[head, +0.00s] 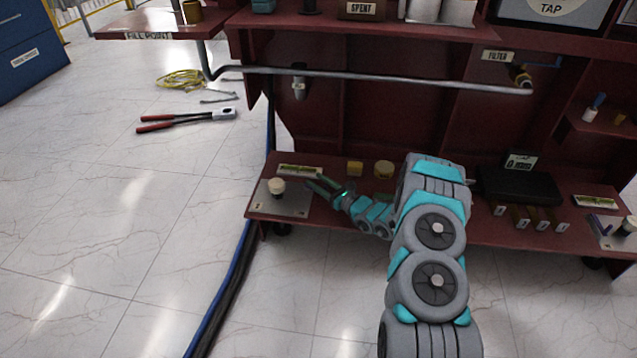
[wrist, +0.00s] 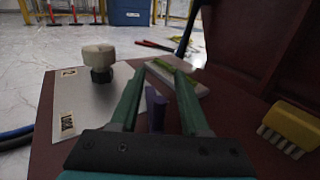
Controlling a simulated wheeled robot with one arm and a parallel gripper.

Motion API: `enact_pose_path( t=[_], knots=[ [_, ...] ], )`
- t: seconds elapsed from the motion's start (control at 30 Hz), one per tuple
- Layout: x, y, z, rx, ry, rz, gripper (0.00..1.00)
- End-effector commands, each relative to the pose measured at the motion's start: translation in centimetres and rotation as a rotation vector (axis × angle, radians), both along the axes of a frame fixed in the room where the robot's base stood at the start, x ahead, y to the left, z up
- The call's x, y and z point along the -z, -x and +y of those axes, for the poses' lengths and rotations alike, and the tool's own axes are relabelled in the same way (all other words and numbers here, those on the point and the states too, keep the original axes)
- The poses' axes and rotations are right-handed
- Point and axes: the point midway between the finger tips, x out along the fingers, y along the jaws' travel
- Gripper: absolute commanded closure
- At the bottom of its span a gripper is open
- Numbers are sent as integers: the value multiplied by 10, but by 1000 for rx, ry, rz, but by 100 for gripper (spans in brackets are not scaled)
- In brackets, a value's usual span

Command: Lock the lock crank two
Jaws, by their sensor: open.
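A pale plate (head: 291,205) lies at the left end of the low red shelf. It carries a beige knob on a dark stem (head: 277,186), and both also show in the wrist view, the plate (wrist: 100,103) and the knob (wrist: 98,55). A label on the plate appears to read 2. A purple bar, likely the lock crank (wrist: 155,108), stands between my gripper's fingers in the wrist view; I cannot tell whether they touch it. My gripper (head: 318,188) is open just right of the knob, and its green fingers also show in the wrist view (wrist: 159,70).
A level-like block (head: 300,171) lies behind the plate, close to the fingertips. Yellow pieces (head: 384,168) sit behind my arm. A black box (head: 518,186) and a second plate with a knob (head: 622,232) are at right. A grey pipe (head: 380,77) runs above the shelf.

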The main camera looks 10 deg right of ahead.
Motion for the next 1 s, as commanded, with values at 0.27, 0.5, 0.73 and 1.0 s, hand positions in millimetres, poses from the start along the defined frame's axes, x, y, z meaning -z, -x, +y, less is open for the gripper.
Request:
enact_pose_path(
  t=[0.27, 0.5, 0.73, 1.0],
  knots=[
    [0, 0, 0, 0, 0, 0, 74],
    [0, 0, 0, 0, 1, 1, 100],
    [0, 1, 0, -1, 1, 1, 100],
    [0, 1, 0, 0, 0, 1, 100]
  ],
)
